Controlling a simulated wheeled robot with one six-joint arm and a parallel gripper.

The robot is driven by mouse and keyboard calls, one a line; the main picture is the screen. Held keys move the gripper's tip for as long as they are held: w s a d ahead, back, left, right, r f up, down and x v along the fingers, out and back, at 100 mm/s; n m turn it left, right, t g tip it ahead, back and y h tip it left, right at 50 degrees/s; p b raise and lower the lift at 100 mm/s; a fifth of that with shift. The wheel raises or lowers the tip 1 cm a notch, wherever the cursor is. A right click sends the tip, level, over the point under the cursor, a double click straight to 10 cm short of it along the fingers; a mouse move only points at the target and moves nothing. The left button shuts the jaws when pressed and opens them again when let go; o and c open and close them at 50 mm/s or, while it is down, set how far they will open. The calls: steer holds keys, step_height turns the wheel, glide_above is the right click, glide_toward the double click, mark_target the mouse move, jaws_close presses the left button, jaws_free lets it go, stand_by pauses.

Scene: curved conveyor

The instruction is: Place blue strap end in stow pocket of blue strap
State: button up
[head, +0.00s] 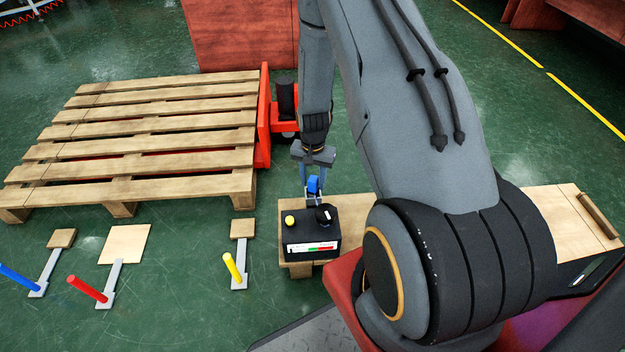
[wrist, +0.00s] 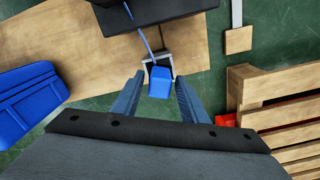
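My gripper (wrist: 159,76) points down with its two blue-grey fingers apart. A small blue block (wrist: 159,83), which looks like the blue strap end, sits between the fingers with a gap on each side. It is beside a grey bracket (wrist: 172,58), and a thin blue strap (wrist: 146,42) runs from there toward a black box. In the head view my gripper (head: 314,178) is just above the same blue piece (head: 313,186), behind the box. A blue ribbed piece (wrist: 28,102), possibly the stow pocket, lies at the left in the wrist view; I cannot see its opening.
The black box (head: 311,244) with a yellow knob (head: 290,220) and a black knob stands on a wooden board (head: 350,207). A wooden pallet (head: 150,140) is at the left. Blue, red (head: 88,291) and yellow (head: 233,270) levers stand on the green floor.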

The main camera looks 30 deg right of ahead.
steer(key=shift+r, duration=0.1)
step_height(320, 180, up, 12)
steer(key=p, duration=0.3)
steer(key=s+a+r+n, duration=0.3)
steer(key=a+r, duration=0.4)
steer(key=r, duration=0.3)
steer(key=s+a+r+n, duration=0.35)
steer(key=a+r, duration=0.35)
steer(key=r, duration=0.3)
steer(key=s+a+r+n, duration=0.2)
steer(key=s+a+r, duration=0.1)
steer(key=s, duration=0.3)
steer(key=s+a+r+n, duration=0.2)
steer(key=s+a+r, duration=0.1)
steer(key=s, duration=0.4)
steer(key=s+a+r+n, duration=0.2)
steer(key=s+a+r, duration=0.1)
steer(key=s+r, duration=0.2)
steer(key=shift+s+r+y, duration=0.15)
steer(key=shift+s+y, duration=0.15)
steer(key=shift+s, duration=0.4)
steer(key=shift+r, duration=0.1)
